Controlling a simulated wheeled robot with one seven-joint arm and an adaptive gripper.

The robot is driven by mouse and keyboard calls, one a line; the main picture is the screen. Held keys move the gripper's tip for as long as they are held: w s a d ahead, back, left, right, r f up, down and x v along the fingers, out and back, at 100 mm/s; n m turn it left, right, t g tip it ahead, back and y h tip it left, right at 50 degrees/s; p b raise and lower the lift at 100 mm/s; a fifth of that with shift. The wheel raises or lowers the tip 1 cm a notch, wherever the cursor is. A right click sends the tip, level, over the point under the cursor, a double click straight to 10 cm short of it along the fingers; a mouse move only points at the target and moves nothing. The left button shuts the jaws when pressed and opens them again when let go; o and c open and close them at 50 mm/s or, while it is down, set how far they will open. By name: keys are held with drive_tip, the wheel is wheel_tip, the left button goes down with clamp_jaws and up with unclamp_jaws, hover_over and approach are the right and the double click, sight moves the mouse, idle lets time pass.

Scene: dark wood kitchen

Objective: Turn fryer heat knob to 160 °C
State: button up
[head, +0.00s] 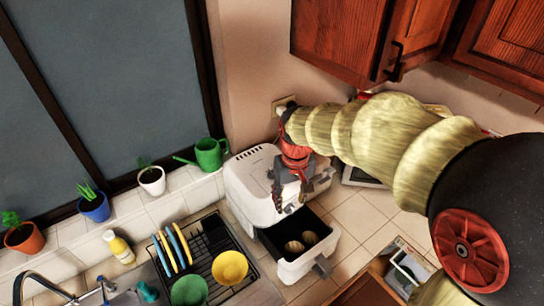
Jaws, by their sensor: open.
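The white fryer (250,180) stands on the tiled counter in the corner by the window. Its drawer (291,273) is pulled out at the front, and a few brownish round items (302,243) lie inside it. My gripper (290,204) is open and points down at the fryer's upper front, in front of its body. I cannot tell whether the fingers touch the fryer. I cannot make out the heat knob or its marks; the gripper covers part of the front.
A green watering can (209,155) and potted plants line the sill on the left. A dish rack (205,252) with plates and bowls stands left of the drawer. Wooden cupboards (345,35) hang above. Bare tiled counter (358,215) lies right of the fryer.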

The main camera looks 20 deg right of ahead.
drive_tip(key=n+g+p, duration=0.1)
drive_tip(key=n+p, duration=0.1)
drive_tip(key=p, duration=0.5)
hover_over(272, 173)
drive_tip(key=s, duration=0.2)
drive_tip(key=shift+s+d+f, duration=0.15)
drive_tip(key=shift+s+f, duration=0.05)
drive_tip(key=shift+f, duration=0.7)
drive_tip(key=shift+n, duration=0.4)
drive_tip(key=w, duration=0.1)
drive_tip(key=w+r, duration=0.2)
drive_tip(key=w, duration=0.1)
drive_tip(key=shift+b, duration=0.3)
drive_tip(key=shift+s+n, duration=0.3)
drive_tip(key=shift+s, duration=0.15)
wheel_tip(272, 173, down, 8)
drive_tip(key=shift+w+r+p, duration=0.15)
drive_tip(key=shift+r+p, duration=0.05)
drive_tip(key=shift+p, duration=0.65)
drive_tip(key=shift+c, duration=1.3)
clamp_jaws()
